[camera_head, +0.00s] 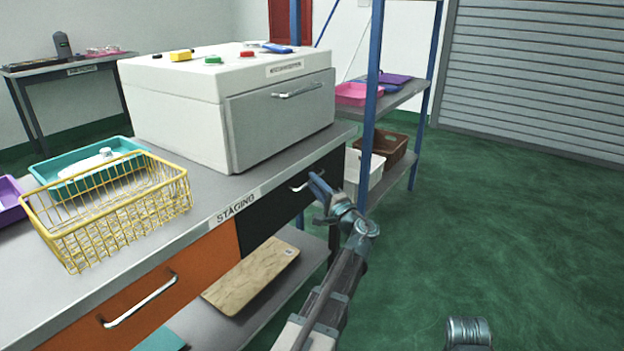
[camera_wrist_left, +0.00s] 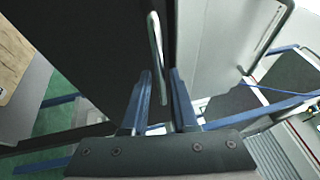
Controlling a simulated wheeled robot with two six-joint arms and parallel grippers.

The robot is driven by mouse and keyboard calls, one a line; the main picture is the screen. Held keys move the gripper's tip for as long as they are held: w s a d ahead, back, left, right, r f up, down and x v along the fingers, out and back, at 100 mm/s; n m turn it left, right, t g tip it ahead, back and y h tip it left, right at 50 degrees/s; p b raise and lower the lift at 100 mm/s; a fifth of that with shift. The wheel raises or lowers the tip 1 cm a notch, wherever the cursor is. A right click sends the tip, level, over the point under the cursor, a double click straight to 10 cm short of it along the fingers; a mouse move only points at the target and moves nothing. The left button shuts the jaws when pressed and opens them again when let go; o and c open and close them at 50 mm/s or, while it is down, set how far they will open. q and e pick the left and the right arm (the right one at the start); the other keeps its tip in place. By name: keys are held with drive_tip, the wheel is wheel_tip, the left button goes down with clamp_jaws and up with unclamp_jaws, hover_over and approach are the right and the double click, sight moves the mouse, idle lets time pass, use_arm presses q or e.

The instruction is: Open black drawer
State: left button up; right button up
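The black drawer (camera_head: 268,217) is in the bench front, below the worktop's right end, and its front looks flush with the bench. Its metal bar handle (camera_head: 299,187) is partly covered by my left gripper (camera_head: 314,184). In the left wrist view the black drawer front (camera_wrist_left: 95,50) fills the upper left and the handle (camera_wrist_left: 154,40) runs down toward the gap between the fingers. My left gripper (camera_wrist_left: 160,75) is open there, with a blue finger on each side of the handle's near end; I cannot tell whether they touch it. My right gripper is out of view.
An orange drawer (camera_head: 170,290) sits left of the black one. A wooden board (camera_head: 252,275) lies on the lower shelf. A white box (camera_head: 180,105) and a yellow wire basket (camera_head: 120,215) stand on the worktop. A blue-post rack (camera_head: 372,90) stands behind; green floor at right is clear.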

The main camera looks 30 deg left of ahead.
use_arm(q)
drive_tip(key=shift+x, duration=0.8)
clamp_jaws()
idle(1.0)
